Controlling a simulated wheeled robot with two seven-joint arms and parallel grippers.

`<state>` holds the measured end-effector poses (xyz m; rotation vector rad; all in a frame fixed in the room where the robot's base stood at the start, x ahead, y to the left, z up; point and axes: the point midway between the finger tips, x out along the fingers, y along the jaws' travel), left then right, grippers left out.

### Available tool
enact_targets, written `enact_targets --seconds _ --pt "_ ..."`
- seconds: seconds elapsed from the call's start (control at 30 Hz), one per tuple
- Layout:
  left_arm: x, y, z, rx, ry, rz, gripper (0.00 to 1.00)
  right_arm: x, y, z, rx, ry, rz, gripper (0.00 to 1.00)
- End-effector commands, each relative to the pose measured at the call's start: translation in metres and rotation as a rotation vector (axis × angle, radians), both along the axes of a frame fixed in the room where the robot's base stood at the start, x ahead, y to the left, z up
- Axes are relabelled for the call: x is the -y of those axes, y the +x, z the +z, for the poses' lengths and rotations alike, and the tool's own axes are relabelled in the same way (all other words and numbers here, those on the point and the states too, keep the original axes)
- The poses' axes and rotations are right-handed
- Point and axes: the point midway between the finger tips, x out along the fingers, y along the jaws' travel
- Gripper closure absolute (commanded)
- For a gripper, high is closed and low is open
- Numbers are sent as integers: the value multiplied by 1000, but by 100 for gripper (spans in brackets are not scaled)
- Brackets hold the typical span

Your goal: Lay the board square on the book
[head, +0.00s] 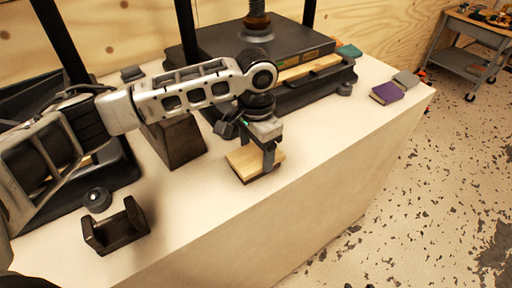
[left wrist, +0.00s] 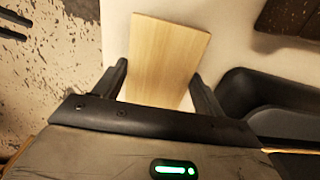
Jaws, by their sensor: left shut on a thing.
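A pale wooden board (head: 241,162) is held low over the front middle of the white bench top. My left gripper (head: 267,152) is shut on it, pointing down. In the left wrist view the board (left wrist: 166,58) lies between the two fingers (left wrist: 160,90) and reaches out past them. A dark strip shows under its front edge; I cannot tell whether it is shadow or another thing. A purple book (head: 386,93) lies at the right end of the bench, well apart from the board. My right gripper is not in view.
A heavy press (head: 265,42) with pale boards stands at the back. A dark block (head: 178,142) and a dark U-shaped holder (head: 117,228) stand left. The bench's front right is clear.

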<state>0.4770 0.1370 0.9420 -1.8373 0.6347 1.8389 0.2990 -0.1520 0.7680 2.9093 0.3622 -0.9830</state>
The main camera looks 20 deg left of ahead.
Motion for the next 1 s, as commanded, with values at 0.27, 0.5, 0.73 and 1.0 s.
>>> enact_targets --seconds 0.27,0.5,0.73,1.0 --pt "0 0 -4 1 0 1 53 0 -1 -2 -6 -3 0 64" --pt "0 0 -7 1 0 1 8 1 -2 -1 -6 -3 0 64" --pt "0 0 -7 1 0 1 8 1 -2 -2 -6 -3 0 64" --pt "0 1 19 5 -2 1 8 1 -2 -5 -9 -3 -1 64"
